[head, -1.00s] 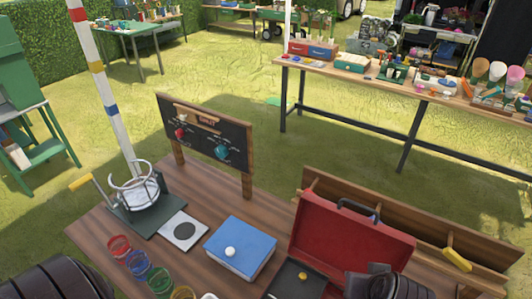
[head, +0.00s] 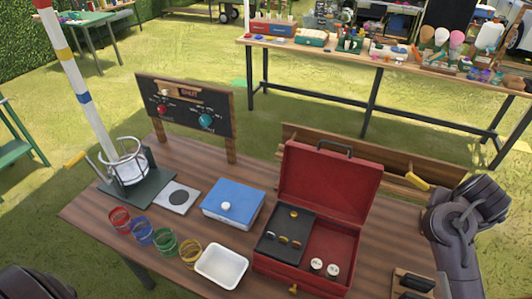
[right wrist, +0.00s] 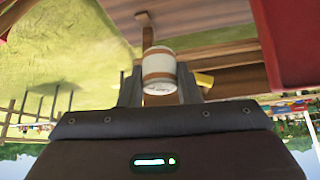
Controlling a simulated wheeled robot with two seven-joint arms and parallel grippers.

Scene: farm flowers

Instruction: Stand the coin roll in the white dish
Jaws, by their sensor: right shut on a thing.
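The white dish (head: 222,266) is a shallow rectangular tray on the brown table, left of the open red case (head: 300,285); it looks empty. In the right wrist view my right gripper (right wrist: 160,86) is shut on the coin roll (right wrist: 159,64), a whitish cylinder with brown bands, held between the two fingers. The head view shows my right arm at the right edge, but not the gripper or the held roll. Only a dark part of my left arm shows at the bottom left; its gripper is out of view.
A wooden rack (head: 413,284) is at the bottom right.

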